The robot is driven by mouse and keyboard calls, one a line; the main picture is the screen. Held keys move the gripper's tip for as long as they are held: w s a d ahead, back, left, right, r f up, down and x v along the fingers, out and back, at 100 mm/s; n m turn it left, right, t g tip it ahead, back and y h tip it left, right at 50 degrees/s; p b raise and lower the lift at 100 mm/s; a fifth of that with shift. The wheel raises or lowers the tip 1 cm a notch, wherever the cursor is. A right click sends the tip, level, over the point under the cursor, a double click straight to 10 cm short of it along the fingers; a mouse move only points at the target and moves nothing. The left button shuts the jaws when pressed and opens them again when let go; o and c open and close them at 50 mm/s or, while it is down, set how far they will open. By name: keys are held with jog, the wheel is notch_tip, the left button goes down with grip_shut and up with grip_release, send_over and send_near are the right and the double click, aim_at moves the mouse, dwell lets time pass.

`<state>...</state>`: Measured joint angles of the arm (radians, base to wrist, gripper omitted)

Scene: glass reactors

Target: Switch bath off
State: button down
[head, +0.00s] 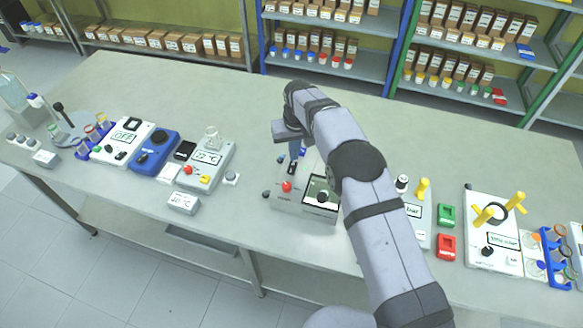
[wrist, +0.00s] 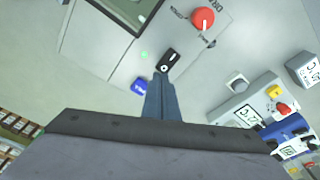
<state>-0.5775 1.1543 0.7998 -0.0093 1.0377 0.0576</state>
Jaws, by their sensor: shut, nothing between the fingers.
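A grey-white unit (head: 303,205) stands at the middle of the table, with a red knob (head: 286,186) and a dark-framed window or screen (head: 322,197). No readable label marks it as the bath. In the wrist view, a black rocker switch (wrist: 168,60) sits on its panel, between a green light (wrist: 144,54) and the red knob (wrist: 204,18). A blue button (wrist: 138,86) is beside it. My gripper (wrist: 160,77) is shut and empty, its blue fingertips pointing at the panel close to the rocker. I cannot tell whether they touch it.
Left of the unit stand a grey device (head: 205,163) with a °C display, a blue device (head: 155,152) and a white device (head: 122,141) reading OFF. Right are a red box (head: 446,246), a green box (head: 446,215) and a yellow-handled device (head: 492,232). The table's back is clear.

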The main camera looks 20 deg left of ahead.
jog(key=shift+f+b, duration=0.55)
jog(key=shift+f, duration=0.3)
dwell(0.3)
jog(key=shift+r, duration=0.1)
notch_tip(320, 180, up, 7)
jog(key=p, duration=0.4)
dwell(0.6)
dwell(0.3)
